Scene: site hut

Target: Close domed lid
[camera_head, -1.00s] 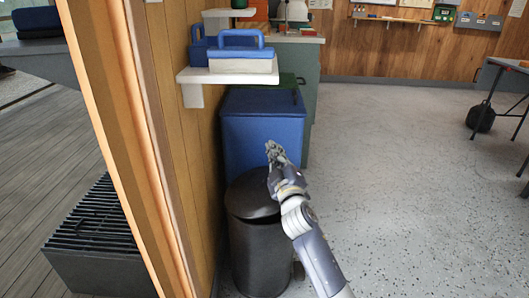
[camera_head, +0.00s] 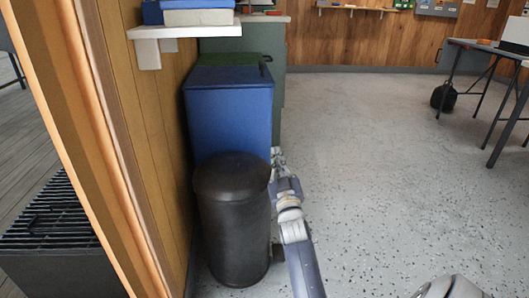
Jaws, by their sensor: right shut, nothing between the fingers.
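A dark, round bin (camera_head: 235,235) stands on the floor beside the wooden wall. Its black domed lid (camera_head: 230,176) sits down over the top of the bin, and no open gap shows between them. My right gripper (camera_head: 277,155) is just to the right of the lid, near the bin's far right side. It is shut and holds nothing. It looks close to the lid's edge, but I cannot tell if they touch. My left gripper is not in view.
A blue box-shaped bin (camera_head: 230,118) stands right behind the dark bin, with a green-topped one (camera_head: 232,75) farther back. A white wall shelf (camera_head: 185,31) juts out above. The speckled floor (camera_head: 370,160) to the right is clear as far as the table (camera_head: 485,48).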

